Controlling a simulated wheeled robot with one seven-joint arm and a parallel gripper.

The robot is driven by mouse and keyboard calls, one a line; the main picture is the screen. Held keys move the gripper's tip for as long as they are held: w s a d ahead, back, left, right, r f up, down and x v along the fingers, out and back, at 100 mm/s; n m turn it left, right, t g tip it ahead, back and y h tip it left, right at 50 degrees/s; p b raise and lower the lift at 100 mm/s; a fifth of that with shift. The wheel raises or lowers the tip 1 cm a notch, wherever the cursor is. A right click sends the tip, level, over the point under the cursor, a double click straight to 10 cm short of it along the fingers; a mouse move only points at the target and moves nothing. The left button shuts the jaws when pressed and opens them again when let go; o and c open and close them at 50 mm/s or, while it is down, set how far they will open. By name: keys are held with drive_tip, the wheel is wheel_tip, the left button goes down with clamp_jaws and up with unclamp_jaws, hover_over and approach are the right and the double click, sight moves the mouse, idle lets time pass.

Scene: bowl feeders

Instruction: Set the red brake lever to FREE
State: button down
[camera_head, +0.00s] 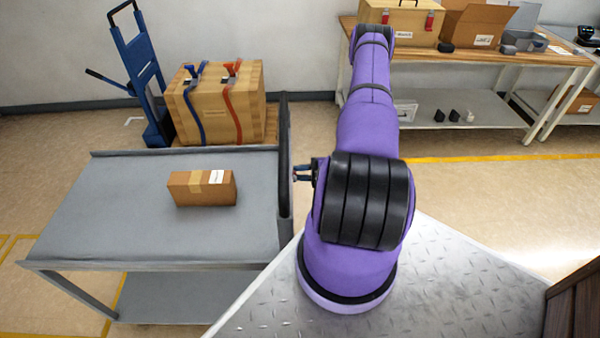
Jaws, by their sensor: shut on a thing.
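My gripper (299,173) is at the right side of the grey cart (110,215), beside its upright black push handle (284,160). Its small fingers point left and are shut on a small part at the handle. A faint reddish bit shows there and looks like the red brake lever, mostly hidden by the fingers. Its FREE mark and its setting cannot be read in this view. My purple arm covers the area just right of the handle.
A cardboard box (202,187) lies on the cart's top. Behind the cart stand a strapped wooden crate (222,104) and a blue hand truck (140,65). A workbench (515,53) with boxes stands at the back right. The floor right of my arm is clear.

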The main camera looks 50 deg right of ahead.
drive_tip(key=c, duration=1)
unclamp_jaws()
drive_tip(key=shift+o, duration=0.2)
drive_tip(key=shift+s, duration=0.1)
drive_tip(key=v, duration=1)
drive_tip(key=shift+s+d, duration=0.2)
drive_tip(key=shift+d, duration=0.1)
